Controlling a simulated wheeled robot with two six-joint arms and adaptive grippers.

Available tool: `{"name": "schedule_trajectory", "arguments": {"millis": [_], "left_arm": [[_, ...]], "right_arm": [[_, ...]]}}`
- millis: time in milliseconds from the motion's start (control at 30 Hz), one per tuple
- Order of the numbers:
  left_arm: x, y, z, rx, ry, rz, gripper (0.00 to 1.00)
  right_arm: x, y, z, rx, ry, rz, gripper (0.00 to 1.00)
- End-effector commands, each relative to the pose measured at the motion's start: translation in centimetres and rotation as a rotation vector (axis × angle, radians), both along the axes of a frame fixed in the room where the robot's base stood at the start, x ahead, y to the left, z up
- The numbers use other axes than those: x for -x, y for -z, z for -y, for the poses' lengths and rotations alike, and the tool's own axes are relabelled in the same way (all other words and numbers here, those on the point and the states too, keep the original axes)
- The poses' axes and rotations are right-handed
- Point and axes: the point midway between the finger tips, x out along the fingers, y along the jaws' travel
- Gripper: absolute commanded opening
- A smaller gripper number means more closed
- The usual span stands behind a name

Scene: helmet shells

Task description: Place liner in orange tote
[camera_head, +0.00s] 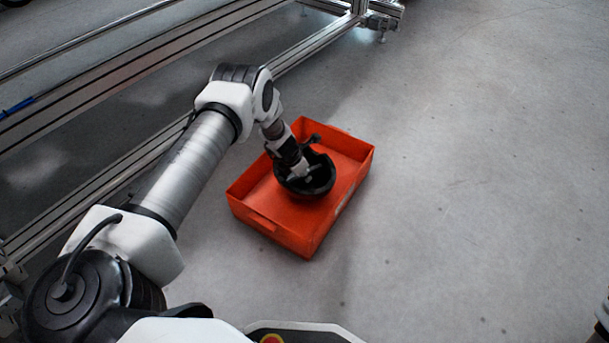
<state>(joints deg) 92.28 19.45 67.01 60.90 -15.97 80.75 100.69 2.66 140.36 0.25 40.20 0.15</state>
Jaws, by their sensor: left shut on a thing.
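An orange tote (282,234) sits on the grey floor near the middle of the view. It is open at the top. A black, bowl-shaped liner (318,186) is over the tote's inside, with its hollow side up. My left gripper (300,172) reaches down into the liner and is shut on it. The fingertips are small and partly hidden by the liner. I cannot tell whether the liner touches the tote's bottom.
A metal profile frame (300,48) runs along the left and top, behind my left arm. The concrete floor (480,190) to the right of the tote is clear.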

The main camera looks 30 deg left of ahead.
Motion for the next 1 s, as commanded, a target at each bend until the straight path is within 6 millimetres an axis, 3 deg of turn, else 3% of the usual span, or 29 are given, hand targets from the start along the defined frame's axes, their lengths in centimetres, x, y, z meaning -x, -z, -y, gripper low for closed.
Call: {"name": "schedule_trajectory", "arguments": {"millis": [33, 100, 467, 567, 800, 1000], "left_arm": [[0.0, 0.3, 0.0, 0.000, 0.000, 0.000, 0.19], [0.0, 0.1, 0.0, 0.000, 0.000, 0.000, 0.40], [0.0, -0.5, 0.0, 0.000, 0.000, 0.000, 0.40], [0.5, -2.1, -0.3, 0.001, -0.003, 0.000, 0.40], [2.6, -8.0, -1.1, 0.002, -0.004, 0.000, 0.40], [4.0, -11.0, -1.7, 0.001, -0.003, 0.000, 0.40]], "right_arm": [[0.0, 0.3, 0.0, 0.000, 0.000, 0.000, 0.50], [0.0, 0.1, 0.0, 0.000, 0.000, 0.000, 0.50], [0.0, -0.5, 0.0, 0.000, 0.000, -0.001, 0.50], [0.1, -1.4, 0.0, 0.000, -0.001, -0.002, 0.50], [0.2, -4.4, -0.1, -0.001, -0.008, -0.006, 0.50], [0.3, -5.5, -0.1, -0.001, -0.011, -0.009, 0.50]]}}
